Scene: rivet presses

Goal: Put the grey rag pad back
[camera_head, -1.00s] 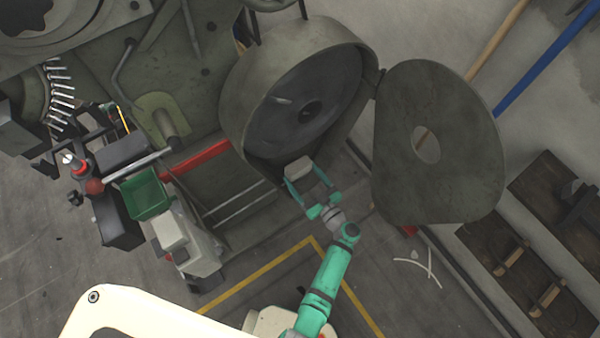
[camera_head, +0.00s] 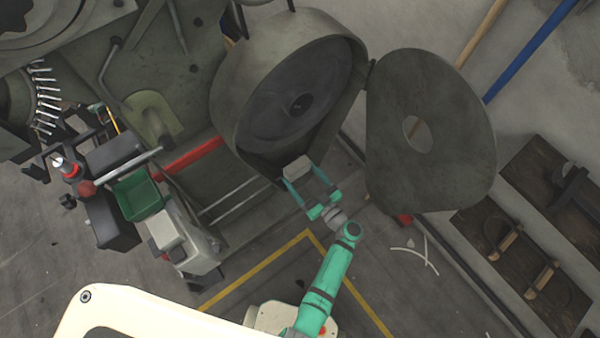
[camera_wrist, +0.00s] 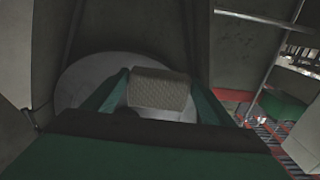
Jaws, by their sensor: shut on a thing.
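The grey rag pad (camera_head: 297,167) is a small pale grey block between the tips of my gripper (camera_head: 299,176), just below the open mouth of the round press housing (camera_head: 229,100). My gripper is shut on it. In the wrist view the pad (camera_wrist: 158,90) shows a woven, textured face between my two green fingers (camera_wrist: 158,97). A pale round surface lies behind it there. The place where the pad belongs cannot be told for sure.
The swung-open round cover (camera_head: 440,150) stands close on the right. A green bin (camera_head: 138,194) and a white machine part (camera_head: 190,243) are to the left. A red bar (camera_head: 190,158) runs beside the housing. Wooden boards (camera_head: 500,245) lie at far right. Open floor lies below.

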